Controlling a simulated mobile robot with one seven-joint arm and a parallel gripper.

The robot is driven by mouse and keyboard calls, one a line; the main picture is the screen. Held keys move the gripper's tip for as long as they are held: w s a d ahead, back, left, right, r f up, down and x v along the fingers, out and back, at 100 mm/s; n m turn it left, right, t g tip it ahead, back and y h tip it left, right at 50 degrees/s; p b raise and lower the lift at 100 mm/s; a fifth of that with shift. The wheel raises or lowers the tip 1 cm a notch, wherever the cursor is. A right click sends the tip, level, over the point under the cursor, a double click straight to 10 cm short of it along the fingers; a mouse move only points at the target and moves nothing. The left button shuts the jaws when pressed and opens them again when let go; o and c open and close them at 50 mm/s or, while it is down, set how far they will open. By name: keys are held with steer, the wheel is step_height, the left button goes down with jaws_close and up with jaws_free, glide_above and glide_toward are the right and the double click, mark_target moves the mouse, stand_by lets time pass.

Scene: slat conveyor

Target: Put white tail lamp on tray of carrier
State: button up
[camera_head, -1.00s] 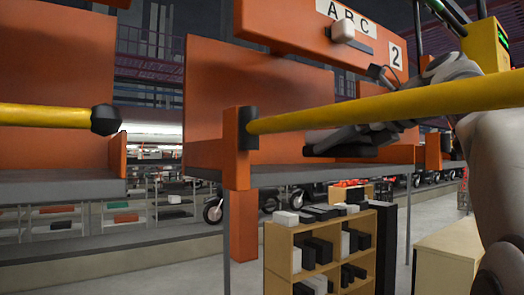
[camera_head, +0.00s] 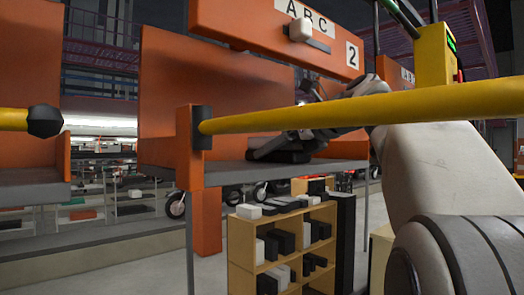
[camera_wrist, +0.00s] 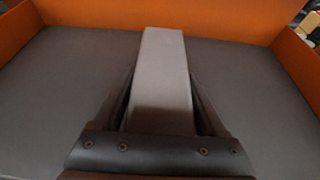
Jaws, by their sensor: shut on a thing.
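A pale grey-white block, the white tail lamp (camera_wrist: 163,65), lies between the two fingers of my gripper (camera_wrist: 163,95) in the wrist view. My gripper is shut on it. The grey tray (camera_wrist: 55,95) of the carrier is below it, with orange walls at the back and right. In the head view my gripper (camera_head: 275,150) is low over the carrier's tray (camera_head: 340,173), behind the yellow bar. The lamp is not clearly visible there, and I cannot tell whether it touches the tray.
A yellow bar (camera_head: 370,108) crosses in front of the carrier from its orange post (camera_head: 190,160). An orange beam (camera_head: 235,25) marked ABC and 2 hangs above. A wooden shelf (camera_head: 243,240) with black and white boxes stands below. Another orange carrier (camera_head: 30,150) is at left.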

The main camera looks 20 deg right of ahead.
steer(key=o, duration=1.6)
steer(key=shift+c, duration=0.2)
steer(key=shift+r, duration=0.2)
steer(key=v, duration=1.2)
